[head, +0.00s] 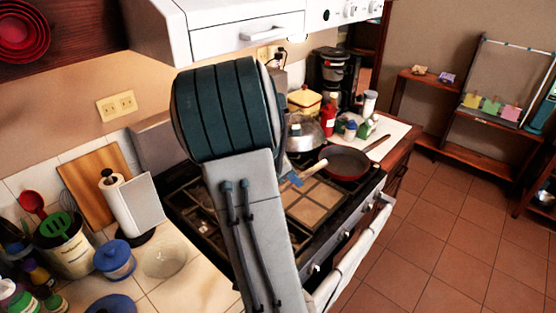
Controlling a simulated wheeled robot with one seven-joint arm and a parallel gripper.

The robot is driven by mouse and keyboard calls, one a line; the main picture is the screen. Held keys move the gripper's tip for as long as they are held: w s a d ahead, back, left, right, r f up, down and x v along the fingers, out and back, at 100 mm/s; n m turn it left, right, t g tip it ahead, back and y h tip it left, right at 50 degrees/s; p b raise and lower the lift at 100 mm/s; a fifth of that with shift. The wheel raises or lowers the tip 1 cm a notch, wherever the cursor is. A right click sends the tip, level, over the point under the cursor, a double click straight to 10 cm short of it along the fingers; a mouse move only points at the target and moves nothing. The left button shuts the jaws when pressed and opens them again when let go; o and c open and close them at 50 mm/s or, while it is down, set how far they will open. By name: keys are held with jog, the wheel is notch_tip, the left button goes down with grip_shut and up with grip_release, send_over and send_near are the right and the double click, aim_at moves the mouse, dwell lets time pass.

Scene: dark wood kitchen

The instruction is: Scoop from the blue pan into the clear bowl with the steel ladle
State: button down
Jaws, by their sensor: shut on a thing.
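The clear bowl (165,258) stands on the tiled counter at the lower left, left of the stove. It looks empty. My arm fills the middle of the head view and covers much of the stove. My gripper is hidden behind it. I cannot make out the steel ladle or what my gripper holds. A small blue piece (291,180) shows at the right edge of my arm, above the stove. I cannot tell whether it belongs to the blue pan, whose body is hidden.
A red-and-black pan (345,165) and a steel lidded pot (301,134) sit on the stove's far side. A paper towel roll (135,205), a blue-lidded jar (114,262) and a utensil crock (65,250) stand near the bowl. The floor (440,240) at right is clear.

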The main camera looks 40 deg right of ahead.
jog(key=shift+w, duration=0.1)
jog(key=shift+f, duration=0.1)
jog(key=shift+f+b, duration=0.7)
notch_tip(320, 180, down, 10)
jog(key=a+b, duration=0.1)
jog(key=b, duration=0.7)
jog(key=r+p, duration=0.2)
jog(key=r, duration=0.1)
jog(key=r+p, duration=0.2)
jog(key=r, duration=0.1)
jog(key=r+p, duration=0.3)
jog(key=shift+w+a, duration=0.25)
jog(key=shift+s+d+r+p, duration=0.1)
jog(key=shift+r+p, duration=0.25)
jog(key=shift+p, duration=0.05)
jog(key=shift+s+d+r+p, duration=0.1)
jog(key=shift+d+r+p, duration=0.2)
jog(key=shift+p, duration=0.35)
jog(key=shift+s+d+r+t+y, duration=0.15)
jog(key=shift+d+r+t+y, duration=0.25)
jog(key=shift+y, duration=0.3)
jog(key=shift+f, duration=0.1)
